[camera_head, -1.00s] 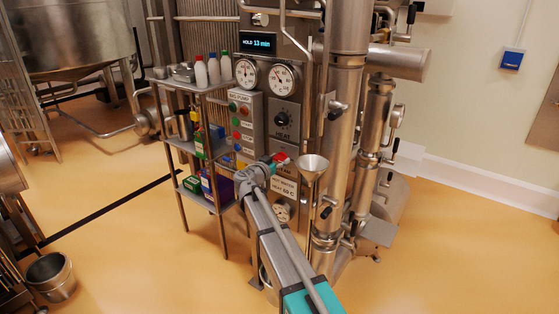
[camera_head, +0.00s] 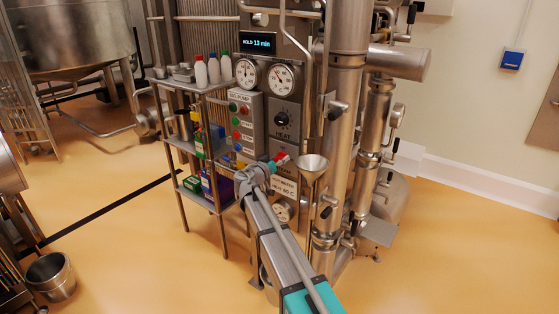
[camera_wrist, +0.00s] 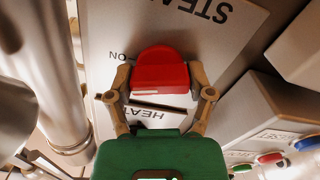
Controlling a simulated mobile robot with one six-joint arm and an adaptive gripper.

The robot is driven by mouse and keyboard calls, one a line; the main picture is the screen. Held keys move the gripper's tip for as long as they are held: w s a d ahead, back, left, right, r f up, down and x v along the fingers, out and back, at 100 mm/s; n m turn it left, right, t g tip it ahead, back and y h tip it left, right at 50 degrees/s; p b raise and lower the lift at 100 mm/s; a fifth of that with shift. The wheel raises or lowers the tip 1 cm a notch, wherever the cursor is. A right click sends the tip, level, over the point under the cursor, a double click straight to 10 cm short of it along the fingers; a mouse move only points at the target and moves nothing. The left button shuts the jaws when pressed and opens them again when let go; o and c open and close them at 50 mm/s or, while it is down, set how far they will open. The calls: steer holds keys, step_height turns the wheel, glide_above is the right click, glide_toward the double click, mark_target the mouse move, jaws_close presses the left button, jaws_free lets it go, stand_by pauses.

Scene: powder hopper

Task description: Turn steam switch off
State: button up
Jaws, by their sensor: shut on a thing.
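The steam switch is a red knob (camera_wrist: 160,72) on a pale panel plate marked STEAM (camera_wrist: 205,12), upside down in the wrist view. My gripper (camera_wrist: 160,80) has its two tan fingers on either side of the knob and is shut on it. An ON label shows just left of the knob, and a label starting HEAT lies partly hidden below it. In the head view my gripper (camera_head: 274,163) reaches the lower part of the control panel, and a bit of red shows at its tip. The knob's exact pointing is hard to tell.
A grey pump button box (camera_head: 244,125) is left of the panel, and a black HEAT dial (camera_head: 282,119) is above my gripper. A steel funnel (camera_head: 313,165) stands close on the right. A shelf rack (camera_head: 173,150) with bottles and boxes stands left. The floor in front is mostly clear.

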steer(key=n, duration=1.3)
steer(key=shift+w+n, duration=0.1)
steer(key=shift+n, duration=0.3)
steer(key=o, duration=1.1)
steer(key=v, duration=1.2)
